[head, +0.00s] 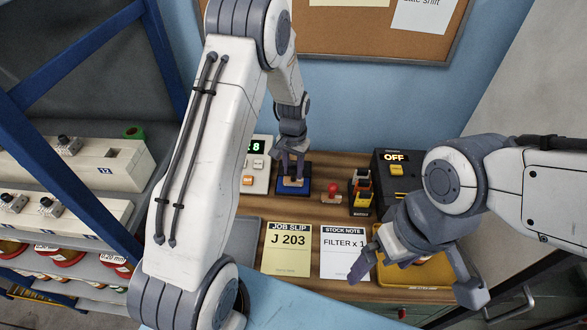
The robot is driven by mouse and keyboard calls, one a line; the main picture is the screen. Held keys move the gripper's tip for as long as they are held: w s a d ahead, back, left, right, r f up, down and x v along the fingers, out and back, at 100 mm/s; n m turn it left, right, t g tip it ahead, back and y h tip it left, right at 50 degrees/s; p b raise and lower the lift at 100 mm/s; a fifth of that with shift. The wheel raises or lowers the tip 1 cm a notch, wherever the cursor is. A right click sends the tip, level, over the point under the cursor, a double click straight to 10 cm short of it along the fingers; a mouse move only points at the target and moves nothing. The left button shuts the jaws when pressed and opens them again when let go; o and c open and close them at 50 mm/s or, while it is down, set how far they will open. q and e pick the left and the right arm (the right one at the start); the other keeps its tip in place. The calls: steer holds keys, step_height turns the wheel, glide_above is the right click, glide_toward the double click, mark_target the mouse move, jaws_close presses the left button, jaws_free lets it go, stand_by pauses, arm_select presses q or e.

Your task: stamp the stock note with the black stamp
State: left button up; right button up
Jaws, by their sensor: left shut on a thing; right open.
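The stock note (345,252) is a white sheet lying flat on the wooden bench, headed STOCK NOTE with "FILTER x 1"; my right gripper covers part of its right edge. My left gripper (292,172) points down at the back of the bench, shut on a stamp with a pale wooden base (292,181). Its knob is hidden between the fingers, so its colour does not show. The stamp is over a blue-framed pad (293,190); I cannot tell if they touch. My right gripper (418,278) is open, its fingers spread above a yellow tray (410,278).
A red-knobbed stamp (332,190) stands right of the pad. A yellow job slip (287,248) lies left of the note. A box with a green display (257,165), a small rack (361,192) and a black unit reading OFF (390,184) stand at the back.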

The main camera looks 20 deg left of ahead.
arm_select(q)
steer(key=shift+r+p, duration=2.15)
steer(key=shift+r, duration=1.05)
